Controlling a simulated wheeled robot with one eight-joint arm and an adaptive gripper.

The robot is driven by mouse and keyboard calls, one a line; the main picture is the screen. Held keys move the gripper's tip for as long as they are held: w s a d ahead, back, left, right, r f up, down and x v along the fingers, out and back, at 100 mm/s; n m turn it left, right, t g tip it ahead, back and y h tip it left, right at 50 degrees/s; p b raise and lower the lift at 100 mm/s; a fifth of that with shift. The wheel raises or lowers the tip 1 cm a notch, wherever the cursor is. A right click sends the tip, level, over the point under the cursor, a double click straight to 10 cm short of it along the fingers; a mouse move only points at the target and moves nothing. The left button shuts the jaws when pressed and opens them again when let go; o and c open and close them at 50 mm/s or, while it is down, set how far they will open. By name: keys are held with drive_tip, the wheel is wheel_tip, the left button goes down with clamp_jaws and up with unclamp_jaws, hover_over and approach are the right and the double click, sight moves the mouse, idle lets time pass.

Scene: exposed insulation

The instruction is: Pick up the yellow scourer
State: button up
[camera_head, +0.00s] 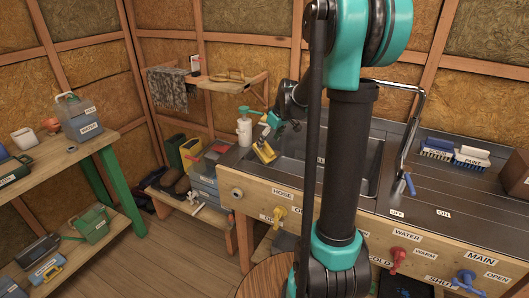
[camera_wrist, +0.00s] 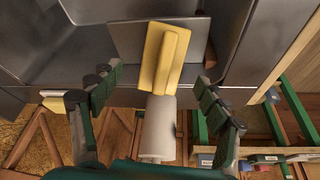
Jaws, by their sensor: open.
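The yellow scourer (camera_head: 264,152) is a flat block with a raised grip at the left end of the sink. In the wrist view the scourer (camera_wrist: 165,58) stands out against a grey metal surface, ahead of the fingertips. My gripper (camera_head: 270,122) is above the scourer, its fingers pointing down toward it. In the wrist view my gripper (camera_wrist: 158,92) is open, one finger on each side, with nothing held. I cannot tell whether a finger touches the scourer.
A white bottle (camera_head: 244,130) stands close left of my gripper; in the wrist view the white bottle (camera_wrist: 158,130) shows between the fingers. The sink basin (camera_head: 295,150) lies to the right. Two brushes (camera_head: 472,157) rest on the counter at right. A wooden shelf (camera_head: 225,86) is behind.

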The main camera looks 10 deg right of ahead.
sight(266, 143)
drive_tip(key=shift+x, duration=2.55)
drive_tip(key=shift+a, duration=0.2)
drive_tip(key=shift+c, duration=0.6)
drive_tip(key=c, duration=1.2)
drive_tip(key=shift+r, duration=0.1)
